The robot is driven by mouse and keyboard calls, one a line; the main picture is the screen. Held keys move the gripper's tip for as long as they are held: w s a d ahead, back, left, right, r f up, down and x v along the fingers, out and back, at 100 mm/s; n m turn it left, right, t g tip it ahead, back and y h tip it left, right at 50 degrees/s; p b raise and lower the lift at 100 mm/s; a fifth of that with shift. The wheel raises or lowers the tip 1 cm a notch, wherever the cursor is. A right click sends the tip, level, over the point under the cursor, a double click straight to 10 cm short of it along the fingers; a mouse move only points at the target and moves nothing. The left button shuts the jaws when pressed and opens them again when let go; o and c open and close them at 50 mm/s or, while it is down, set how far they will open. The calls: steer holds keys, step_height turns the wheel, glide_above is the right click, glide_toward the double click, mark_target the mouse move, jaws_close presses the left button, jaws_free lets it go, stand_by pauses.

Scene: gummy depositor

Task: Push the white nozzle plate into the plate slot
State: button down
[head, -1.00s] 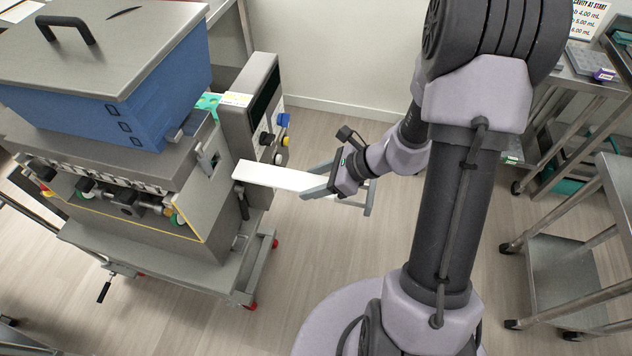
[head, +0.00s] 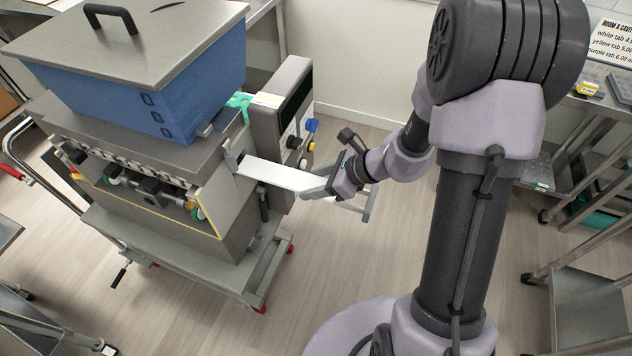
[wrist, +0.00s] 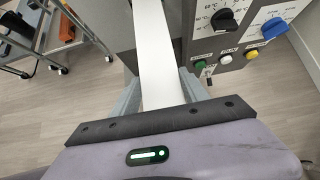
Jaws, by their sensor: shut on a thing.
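The white nozzle plate (head: 275,174) is a long flat strip standing out from the right side of the grey depositor machine (head: 236,210). Its far end meets the machine's side, where the plate slot is; the slot's opening is hidden behind the plate. My gripper (head: 322,190) is shut on the plate's outer end, to the right of the machine. In the wrist view the plate (wrist: 156,65) runs straight away from my gripper (wrist: 160,100) toward the machine, between the grey fingers. How deep the plate sits in the slot I cannot tell.
A control panel (wrist: 236,30) with knobs and buttons stands close to the right of the plate in the wrist view. A blue hopper (head: 150,90) tops the machine. Steel carts (head: 575,290) stand at the right. Floor (head: 390,250) around my arm is clear.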

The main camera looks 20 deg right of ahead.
mark_target(280, 174)
steer(key=shift+w+a+b, duration=0.15)
steer(key=shift+w+a, duration=0.7)
steer(key=shift+a, duration=0.3)
steer(key=shift+w+a+b, duration=0.2)
steer(key=shift+w+a, duration=0.6)
steer(key=shift+a, duration=0.35)
steer(key=shift+w+a+b, duration=0.15)
steer(key=shift+w+a, duration=0.7)
steer(key=shift+a, duration=0.3)
steer(key=shift+w+a, duration=0.9)
steer(key=shift+a, duration=0.35)
steer(key=shift+w+a, duration=0.9)
steer(key=shift+a, duration=0.35)
steer(key=shift+w+a, duration=0.9)
steer(key=shift+a, duration=0.35)
steer(key=shift+s+d, duration=0.1)
steer(key=shift+d, duration=0.1)
steer(key=shift+a, duration=0.1)
steer(key=shift+a+r, duration=0.1)
steer(key=shift+a, duration=0.05)
